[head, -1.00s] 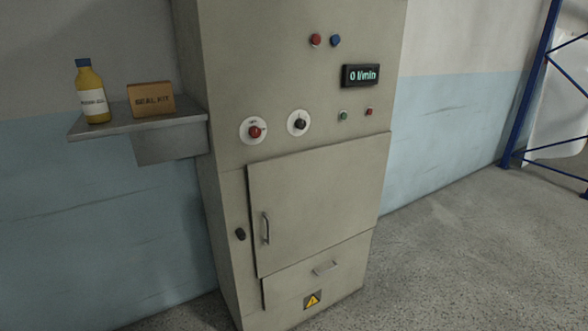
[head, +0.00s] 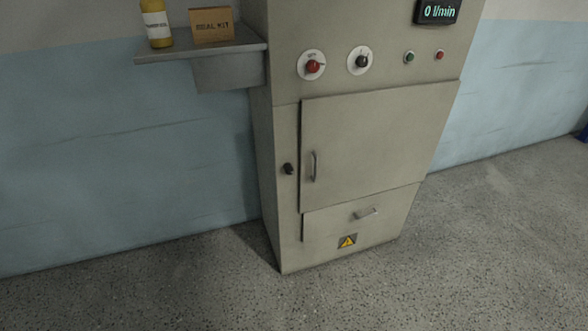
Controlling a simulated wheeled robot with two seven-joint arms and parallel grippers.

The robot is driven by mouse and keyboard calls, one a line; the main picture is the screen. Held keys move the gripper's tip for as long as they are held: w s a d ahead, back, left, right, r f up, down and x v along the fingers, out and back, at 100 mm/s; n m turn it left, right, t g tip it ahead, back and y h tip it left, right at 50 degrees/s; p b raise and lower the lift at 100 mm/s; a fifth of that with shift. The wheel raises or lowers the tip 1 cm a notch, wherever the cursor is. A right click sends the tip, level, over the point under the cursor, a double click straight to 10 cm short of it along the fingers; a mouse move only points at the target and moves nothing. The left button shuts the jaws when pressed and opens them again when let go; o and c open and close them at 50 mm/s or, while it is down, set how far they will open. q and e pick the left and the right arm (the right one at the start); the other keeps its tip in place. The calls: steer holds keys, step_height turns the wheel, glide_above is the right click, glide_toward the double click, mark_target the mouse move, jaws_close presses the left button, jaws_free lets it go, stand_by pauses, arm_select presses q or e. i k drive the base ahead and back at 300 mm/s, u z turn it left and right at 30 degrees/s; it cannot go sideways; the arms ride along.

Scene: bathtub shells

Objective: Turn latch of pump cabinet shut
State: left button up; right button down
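The pump cabinet (head: 285,120) is a tall grey-beige box against the wall, right of the middle of the head view. Its door (head: 375,145) lies flat or nearly flat against the front, with a vertical bar handle (head: 313,166) near its left edge. The latch (head: 289,169) is a small dark knob on the frame strip left of the door. Its exact turn is too small to tell. Neither of my grippers shows in the head view.
A drawer (head: 335,219) with a handle sits below the door. Above are a red knob (head: 313,66), a black knob (head: 362,62) and a display (head: 437,11). A shelf (head: 200,52) with a yellow bottle (head: 157,27) and a box (head: 212,26) juts out left. The floor in front is clear.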

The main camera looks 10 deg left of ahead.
mark_target(289, 170)
steer(key=k, duration=1.3)
steer(key=z, duration=0.55)
steer(key=i, duration=0.55)
steer(key=z, duration=0.75)
steer(key=i, duration=0.85)
steer(key=u, duration=0.65)
steer(key=i, duration=0.55)
steer(key=u, duration=0.4)
